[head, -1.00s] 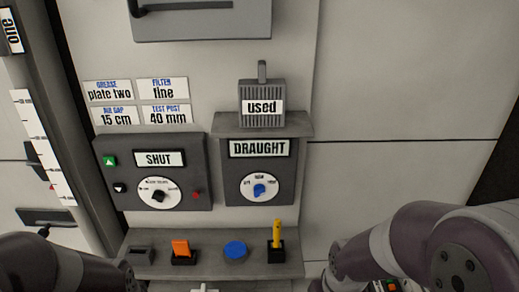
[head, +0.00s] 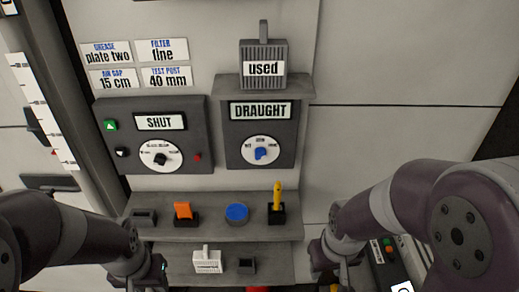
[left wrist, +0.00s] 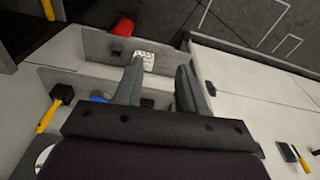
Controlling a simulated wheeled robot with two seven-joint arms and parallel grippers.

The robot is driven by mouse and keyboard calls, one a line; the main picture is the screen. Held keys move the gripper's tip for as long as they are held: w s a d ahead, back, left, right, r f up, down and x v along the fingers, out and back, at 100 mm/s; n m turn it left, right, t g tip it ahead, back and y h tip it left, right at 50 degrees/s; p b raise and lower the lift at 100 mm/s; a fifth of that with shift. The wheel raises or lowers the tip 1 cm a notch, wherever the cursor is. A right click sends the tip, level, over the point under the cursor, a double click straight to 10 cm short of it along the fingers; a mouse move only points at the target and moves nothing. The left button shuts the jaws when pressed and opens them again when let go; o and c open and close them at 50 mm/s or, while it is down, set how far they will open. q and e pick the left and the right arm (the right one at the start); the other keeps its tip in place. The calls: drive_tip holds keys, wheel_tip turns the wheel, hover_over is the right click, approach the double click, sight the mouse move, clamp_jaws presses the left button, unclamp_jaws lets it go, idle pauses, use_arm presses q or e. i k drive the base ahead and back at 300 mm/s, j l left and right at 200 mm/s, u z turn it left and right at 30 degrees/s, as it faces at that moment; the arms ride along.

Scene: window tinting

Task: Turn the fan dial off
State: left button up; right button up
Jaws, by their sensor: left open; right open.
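The DRAUGHT panel (head: 236,131) is on the wall, right of centre in the head view. It has a white round dial with a blue knob (head: 261,153); the lettering around the knob is too small to read. My left gripper (head: 152,276) is low at the left, below the panels and in front of the lower shelf, apart from the dial. In the left wrist view its fingers (left wrist: 158,90) are spread with nothing between them. My right gripper (head: 322,278) is at the lower right, partly cut off by the frame, also apart from the dial.
A SHUT panel (head: 195,114) with another dial is left of the DRAUGHT panel. A grey block labelled "used" (head: 263,48) stands above it. The wall to the right is clear.

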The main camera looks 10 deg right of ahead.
sight(261, 151)
drive_tip(key=k+j+z, duration=0.1)
drive_tip(key=j+z, duration=0.3)
drive_tip(key=k+j+z, duration=0.1)
drive_tip(key=j+z, duration=0.25)
drive_tip(key=i+j, duration=0.2)
drive_tip(key=i, duration=0.25)
